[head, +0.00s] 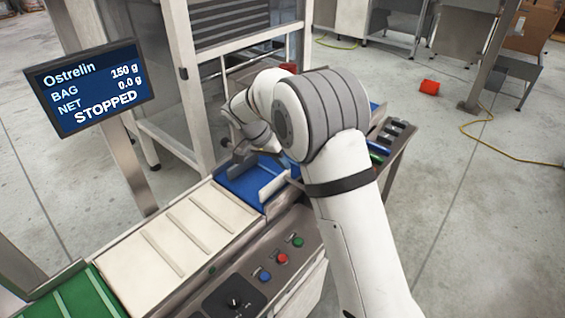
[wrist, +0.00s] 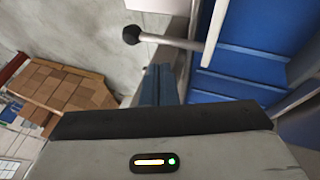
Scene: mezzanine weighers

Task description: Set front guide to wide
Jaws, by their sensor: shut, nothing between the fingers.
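In the head view a pale guide plate (head: 273,188) stands upright at the near side of the blue belt section (head: 232,187). My gripper (head: 240,154) is over the far side of that section, partly hidden by my arm. In the wrist view a rod with a black ball knob (wrist: 131,34) runs toward a white guide plate (wrist: 214,32) beside the blue belt (wrist: 250,65). My gripper (wrist: 160,72) is shut and empty, its fingers below the rod in the picture. I cannot tell whether they touch it, nor which guide this is.
A screen (head: 90,88) at the left reads STOPPED. A white slatted belt (head: 175,235) leads to the blue section. A control panel with several buttons (head: 281,258) faces the near side. A metal frame (head: 190,70) rises behind. A red object (head: 429,87) lies on the floor.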

